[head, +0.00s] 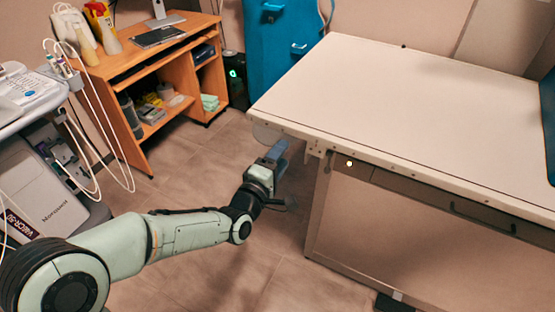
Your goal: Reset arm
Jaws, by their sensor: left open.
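My left arm comes in from the lower left, pale green with black joints. My left gripper (280,152) is at the near left corner of the white examination table (390,95), over the floor, with nothing seen in it. It is open, though its fingers are small and dark in the picture. I cannot tell whether it touches the table edge. My right gripper is not in view.
An ultrasound machine (40,195) with hanging cables stands at the left. A wooden desk (180,65) with bottles and a keyboard is behind it. A blue cabinet (270,50) stands at the back. Bare tiled floor (200,165) lies between the desk and the table.

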